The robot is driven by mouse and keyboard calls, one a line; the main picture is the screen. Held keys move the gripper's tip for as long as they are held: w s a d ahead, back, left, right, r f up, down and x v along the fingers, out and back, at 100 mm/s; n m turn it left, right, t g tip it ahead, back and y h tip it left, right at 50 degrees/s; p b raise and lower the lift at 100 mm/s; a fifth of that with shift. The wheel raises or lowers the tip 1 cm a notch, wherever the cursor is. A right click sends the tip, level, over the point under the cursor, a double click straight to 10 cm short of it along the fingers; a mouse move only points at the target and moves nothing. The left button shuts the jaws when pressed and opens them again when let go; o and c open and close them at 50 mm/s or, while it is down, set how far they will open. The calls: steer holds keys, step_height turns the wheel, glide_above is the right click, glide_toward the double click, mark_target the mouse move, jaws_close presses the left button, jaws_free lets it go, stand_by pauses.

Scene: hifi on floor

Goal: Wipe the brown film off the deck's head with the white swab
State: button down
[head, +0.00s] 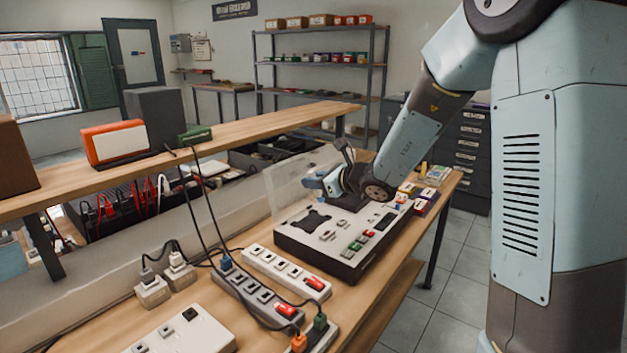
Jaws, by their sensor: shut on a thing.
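The deck (291,230) is a pale box with dark sides on the wooden bench, with its clear lid (287,187) raised at the back. A black cross-shaped recess and red and green buttons show on its top. My gripper (318,184) is low over the deck's back part, just in front of the lid, at the end of my arm reaching in from the right. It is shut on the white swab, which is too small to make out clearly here. The deck's head and any brown film on it are hidden or too small to tell.
Power strips (287,273) with plugs and black cables lie left of the deck. Small coloured boxes (419,195) stand close to its right. A raised wooden shelf (240,143) runs behind, with an orange-red box (114,142) on it. Some bench front is bare.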

mark_target(320, 195)
steer(key=shift+f, duration=2.35)
steer(key=shift+w, duration=0.1)
